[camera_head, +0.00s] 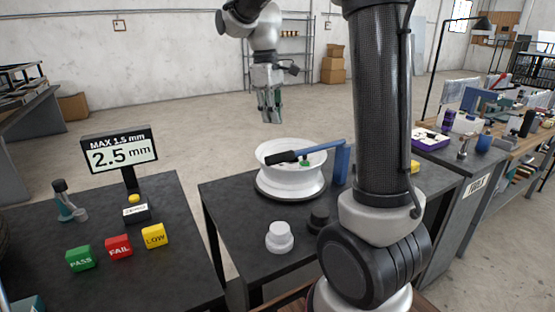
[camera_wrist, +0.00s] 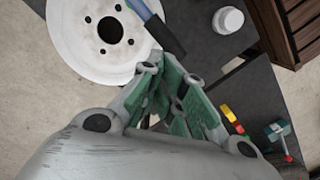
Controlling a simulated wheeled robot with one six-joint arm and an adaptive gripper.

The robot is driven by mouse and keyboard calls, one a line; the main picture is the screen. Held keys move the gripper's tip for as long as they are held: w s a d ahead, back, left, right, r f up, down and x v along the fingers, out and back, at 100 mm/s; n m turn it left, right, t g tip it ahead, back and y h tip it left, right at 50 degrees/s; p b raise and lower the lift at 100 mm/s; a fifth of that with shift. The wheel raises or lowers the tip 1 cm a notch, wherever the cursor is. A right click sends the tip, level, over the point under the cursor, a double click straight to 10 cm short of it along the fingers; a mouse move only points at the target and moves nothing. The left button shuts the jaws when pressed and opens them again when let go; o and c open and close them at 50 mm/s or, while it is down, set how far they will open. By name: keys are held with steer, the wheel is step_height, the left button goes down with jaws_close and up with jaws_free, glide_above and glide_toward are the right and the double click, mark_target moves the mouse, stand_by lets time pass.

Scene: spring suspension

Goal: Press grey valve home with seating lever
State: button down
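The seating lever (camera_head: 310,152) has a blue bar and a black grip. It lies across the top of a white wheel rim (camera_head: 268,178), with its right end at a blue post (camera_head: 341,165). The lever (camera_wrist: 168,34) and rim (camera_wrist: 70,45) also show in the wrist view. A small green piece (camera_head: 305,163) sits under the lever at the rim. I cannot make out a grey valve; the lever may hide it. My gripper (camera_head: 270,118) hangs above and behind the rim, pointing down, apart from the lever. In the wrist view its green-padded fingers (camera_wrist: 172,75) are apart and empty.
A white knobbed piece (camera_head: 280,237) and a black one (camera_head: 318,218) stand on the dark table before the rim. The left table holds a gauge display reading 2.5 mm (camera_head: 121,154) and PASS (camera_head: 80,259), FAIL (camera_head: 118,246) and LOW (camera_head: 154,235) blocks.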

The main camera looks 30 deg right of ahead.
steer(key=shift+s+d+r, duration=0.1)
steer(key=shift+d+r, duration=0.15)
steer(key=shift+r, duration=0.55)
steer(key=shift+s+d+r, duration=0.1)
steer(key=shift+d+r, duration=0.1)
steer(key=shift+r, duration=0.6)
steer(key=s+f+m+t, duration=0.2)
steer(key=s+m, duration=0.1)
steer(key=s, duration=0.8)
steer(key=s+f+m+t, duration=0.1)
steer(key=s+m+t, duration=0.2)
steer(key=s, duration=0.8)
steer(key=shift+s+d+f+y, duration=0.2)
steer(key=shift+s+f+y, duration=0.1)
steer(key=shift+s+f, duration=0.1)
